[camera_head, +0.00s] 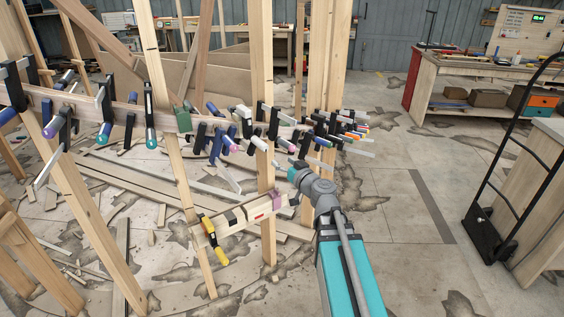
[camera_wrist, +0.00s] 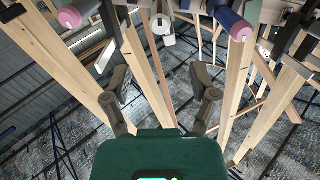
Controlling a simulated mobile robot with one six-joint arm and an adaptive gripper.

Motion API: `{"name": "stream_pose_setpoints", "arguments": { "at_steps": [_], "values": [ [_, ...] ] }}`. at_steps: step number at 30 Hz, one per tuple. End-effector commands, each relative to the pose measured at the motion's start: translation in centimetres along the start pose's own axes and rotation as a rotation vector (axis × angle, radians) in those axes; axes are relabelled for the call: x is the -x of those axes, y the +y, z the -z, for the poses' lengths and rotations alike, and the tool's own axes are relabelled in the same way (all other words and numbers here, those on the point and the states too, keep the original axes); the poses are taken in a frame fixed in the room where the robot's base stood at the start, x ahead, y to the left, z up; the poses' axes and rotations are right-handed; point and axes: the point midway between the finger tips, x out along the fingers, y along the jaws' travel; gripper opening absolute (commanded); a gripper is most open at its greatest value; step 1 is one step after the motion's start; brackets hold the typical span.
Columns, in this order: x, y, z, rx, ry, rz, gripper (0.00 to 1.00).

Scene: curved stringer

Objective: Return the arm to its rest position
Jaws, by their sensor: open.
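My arm reaches up from the bottom of the head view, and my gripper (camera_head: 287,170) is at its far end, small and partly hidden by the wrist, close to the wooden posts. In the wrist view my gripper (camera_wrist: 160,88) has its two dark fingers wide apart with nothing between them. A long, curved wooden stringer (camera_head: 86,106) runs across the upright posts (camera_head: 165,100) with many clamps along it. In the wrist view the posts (camera_wrist: 147,75) and some clamps (camera_wrist: 224,18) show beyond the fingers.
A low wooden ledge (camera_head: 238,226) with a yellow-handled clamp (camera_head: 213,240) is left of my arm. A workbench (camera_head: 455,84) stands at the back right, and a black hand truck (camera_head: 489,225) at the right. Scrap wood litters the floor at left; the floor (camera_head: 410,215) right of my arm is clear.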

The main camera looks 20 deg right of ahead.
Motion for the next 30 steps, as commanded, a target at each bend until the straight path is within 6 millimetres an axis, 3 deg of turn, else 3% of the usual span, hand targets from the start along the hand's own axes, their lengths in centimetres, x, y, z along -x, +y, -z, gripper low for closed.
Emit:
{"name": "stream_pose_setpoints", "arguments": {
  "at_steps": [17, 23, 30],
  "values": [
    [0.5, -0.4, -0.2, 0.0, -0.013, 0.014, 0.75],
    [0.4, -2.6, -1.7, -0.004, -0.097, 0.083, 0.75],
    [1.0, -6.9, -5.8, -0.022, -0.34, 0.2, 0.75]
  ]
}}
